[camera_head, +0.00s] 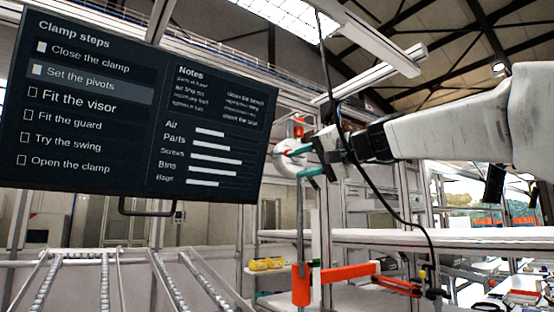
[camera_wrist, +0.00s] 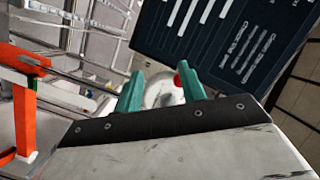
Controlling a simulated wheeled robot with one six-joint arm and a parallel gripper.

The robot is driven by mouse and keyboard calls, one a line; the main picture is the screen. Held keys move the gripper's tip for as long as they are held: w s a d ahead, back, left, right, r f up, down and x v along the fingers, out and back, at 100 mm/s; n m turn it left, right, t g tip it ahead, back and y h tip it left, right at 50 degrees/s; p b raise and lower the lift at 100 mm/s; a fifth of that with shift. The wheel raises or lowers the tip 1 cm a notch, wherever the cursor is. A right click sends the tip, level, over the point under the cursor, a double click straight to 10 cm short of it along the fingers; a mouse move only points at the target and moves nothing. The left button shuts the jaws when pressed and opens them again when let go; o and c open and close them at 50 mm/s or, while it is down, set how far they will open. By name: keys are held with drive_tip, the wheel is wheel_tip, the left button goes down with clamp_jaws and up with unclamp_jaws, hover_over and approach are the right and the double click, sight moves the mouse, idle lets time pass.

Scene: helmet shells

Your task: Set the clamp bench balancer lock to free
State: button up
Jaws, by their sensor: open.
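A round white balancer housing (camera_head: 284,161) hangs beside the grey post, with a small red part on its face. In the wrist view the housing (camera_wrist: 160,92) shows between and beyond the fingers, and the red part (camera_wrist: 177,80) is close to the right finger. I cannot tell if they touch, or which setting the lock is at. My gripper (camera_head: 294,163) has teal fingers, which stand apart in front of the housing in the wrist view (camera_wrist: 159,72). Nothing is held between them. The fingers partly hide the housing.
A dark screen (camera_head: 140,105) listing clamp steps fills the left. An orange upright tool (camera_head: 301,286) and an orange arm (camera_head: 347,272) are below the gripper. A black cable (camera_head: 375,190) hangs near my wrist. Roller rails (camera_head: 104,280) lie at lower left.

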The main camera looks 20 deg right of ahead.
sight(280, 154)
drive_tip(key=shift+t+y, duration=0.3)
drive_tip(key=shift+t, duration=0.1)
drive_tip(key=w+a+r, duration=0.1)
drive_tip(key=w, duration=0.1)
drive_tip(key=w+a+r, duration=0.1)
drive_tip(key=w, duration=0.2)
drive_tip(key=w+a+r, duration=0.1)
drive_tip(key=w, duration=0.1)
drive_tip(key=shift+w+a+r, duration=0.1)
drive_tip(key=shift+w+r, duration=0.1)
drive_tip(key=shift+r, duration=0.05)
clamp_jaws()
